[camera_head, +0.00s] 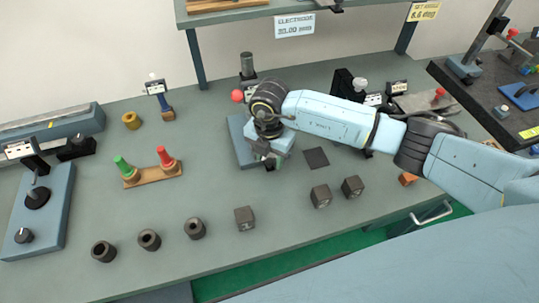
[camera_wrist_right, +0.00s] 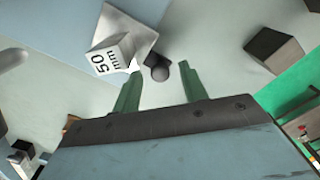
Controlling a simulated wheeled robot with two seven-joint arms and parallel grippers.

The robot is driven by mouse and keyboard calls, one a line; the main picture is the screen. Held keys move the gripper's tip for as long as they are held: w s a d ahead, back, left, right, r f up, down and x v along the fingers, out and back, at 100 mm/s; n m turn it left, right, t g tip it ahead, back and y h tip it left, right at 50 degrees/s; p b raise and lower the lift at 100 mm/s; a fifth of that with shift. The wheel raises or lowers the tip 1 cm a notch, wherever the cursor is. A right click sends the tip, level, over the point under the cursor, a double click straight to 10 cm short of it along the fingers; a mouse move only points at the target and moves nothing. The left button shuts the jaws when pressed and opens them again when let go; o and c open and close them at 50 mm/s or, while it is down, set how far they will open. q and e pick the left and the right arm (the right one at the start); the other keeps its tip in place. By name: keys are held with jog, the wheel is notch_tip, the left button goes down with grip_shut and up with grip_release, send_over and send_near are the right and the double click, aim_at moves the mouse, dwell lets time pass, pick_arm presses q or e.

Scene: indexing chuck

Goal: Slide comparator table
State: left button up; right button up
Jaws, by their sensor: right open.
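A blue-grey plate (camera_head: 238,142) lies on the bench, partly hidden under my right arm; I cannot tell for sure that it is the comparator table. My right gripper (camera_head: 268,163) is over its right side, with the fingertips mostly hidden in the head view. In the right wrist view the two green fingers (camera_wrist_right: 160,72) are apart. A dark round knob (camera_wrist_right: 160,69) shows between and just beyond their tips; contact cannot be told. A metal block marked "50 mm" (camera_wrist_right: 113,52) is beside the left finger. My left gripper is out of view.
Several dark blocks and bushings (camera_head: 245,218) stand along the front. A wooden stand with green and red handles (camera_head: 150,174) is at left, near a blue-based gauge (camera_head: 48,210). A red ball (camera_head: 237,96) and a dark post (camera_head: 247,65) stand behind my gripper.

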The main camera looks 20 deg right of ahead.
aim_at(270, 160)
notch_tip(270, 160, up, 13)
jog(key=shift+r+b, duration=0.2)
jog(key=shift+b, duration=0.15)
